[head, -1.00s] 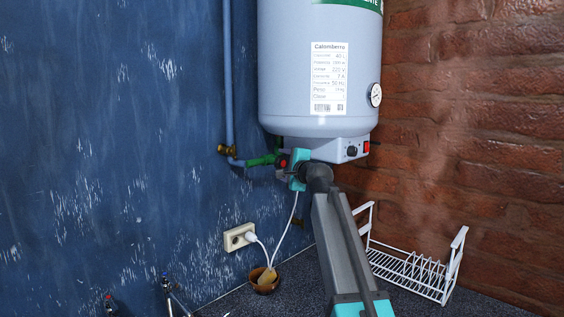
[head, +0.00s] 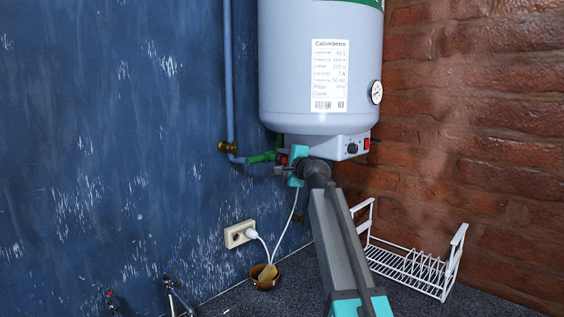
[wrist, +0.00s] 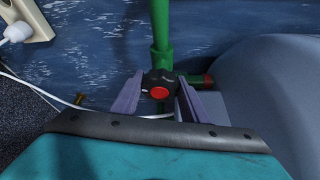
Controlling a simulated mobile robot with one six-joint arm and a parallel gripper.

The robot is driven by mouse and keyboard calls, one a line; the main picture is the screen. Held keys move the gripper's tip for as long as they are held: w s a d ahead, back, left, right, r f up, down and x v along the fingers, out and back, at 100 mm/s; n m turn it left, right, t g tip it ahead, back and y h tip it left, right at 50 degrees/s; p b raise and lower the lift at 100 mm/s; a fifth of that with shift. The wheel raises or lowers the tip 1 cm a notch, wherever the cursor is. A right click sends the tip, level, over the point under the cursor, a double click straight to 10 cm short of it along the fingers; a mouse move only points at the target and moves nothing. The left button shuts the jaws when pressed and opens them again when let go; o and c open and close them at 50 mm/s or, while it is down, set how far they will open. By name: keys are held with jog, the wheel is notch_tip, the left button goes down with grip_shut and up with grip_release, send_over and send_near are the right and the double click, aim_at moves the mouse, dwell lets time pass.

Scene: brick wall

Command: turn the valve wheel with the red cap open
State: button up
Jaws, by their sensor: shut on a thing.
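The valve wheel is dark with a round red cap (wrist: 159,92). It sits on the green pipe (wrist: 161,45) below the water heater. In the wrist view my gripper (wrist: 158,98) has one finger on each side of the wheel and is shut on it. In the head view the red cap (head: 283,160) shows just left of my teal gripper (head: 292,166). My gripper hides most of the wheel there.
The grey water heater (head: 318,75) hangs just above my gripper. A blue pipe (head: 229,80) runs up the wall at left. A socket (head: 239,234) with a white plug and cable, a brown pot (head: 265,283) and a white dish rack (head: 410,268) are below.

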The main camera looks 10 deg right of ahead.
jog(key=shift+f+n+t+b, duration=0.3)
jog(key=shift+n+b, duration=0.5)
jog(key=shift+b, duration=1.4)
jog(key=n+t+b, duration=0.1)
jog(key=n+b, duration=0.2)
jog(key=b, duration=0.5)
jog(key=n+y+b, duration=0.1)
jog(key=n+b, duration=0.2)
jog(key=b, duration=0.5)
jog(key=n+t+y+b, duration=0.1)
jog(key=n+b, duration=0.2)
jog(key=b, duration=0.5)
jog(key=shift+n+t+y, duration=0.3)
jog(key=shift+r+n+y+b, duration=0.1)
jog(key=shift+n+y+b, duration=0.3)
jog(key=shift+n+b, duration=0.5)
jog(key=shift+n+y+b, duration=0.5)
jog(key=shift+n+b, duration=0.35)
jog(key=shift+n, duration=0.15)
jog(key=shift+r+n+y+p, duration=0.15)
jog(key=shift+n+y, duration=0.4)
jog(key=shift+n, duration=0.55)
jog(key=shift+r+n+y+p, duration=0.15)
jog(key=shift+n+y, duration=0.4)
jog(key=shift+n, duration=0.55)
jog(key=shift+f+n, duration=0.15)
jog(key=shift+n, duration=0.25)
jog(key=o, duration=1)
